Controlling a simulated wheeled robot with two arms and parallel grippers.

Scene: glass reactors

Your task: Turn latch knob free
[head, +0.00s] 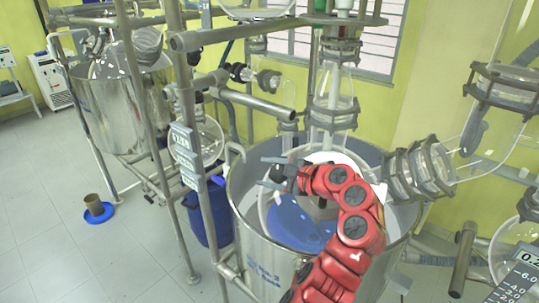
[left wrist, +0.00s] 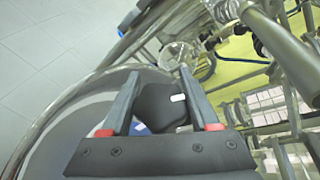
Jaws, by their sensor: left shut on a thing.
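My left gripper (head: 271,172) reaches in over the open steel vessel (head: 268,262) at the end of my red arm. In the left wrist view, the two fingers of the gripper (left wrist: 159,72) stand on either side of a dark rounded knob (left wrist: 160,103) with a small white mark, and are shut on it. I take this for the latch knob. In the head view the knob is hard to make out, as it is small and dark between the fingers. My right gripper is not in view.
A metal pipe frame (head: 203,215) stands at the left of the vessel, with a blue bin (head: 208,212) behind it. Glass columns (head: 333,100) with clamped joints hang above and to the right. A second steel vessel (head: 118,105) stands at the back left. Open floor lies at the left.

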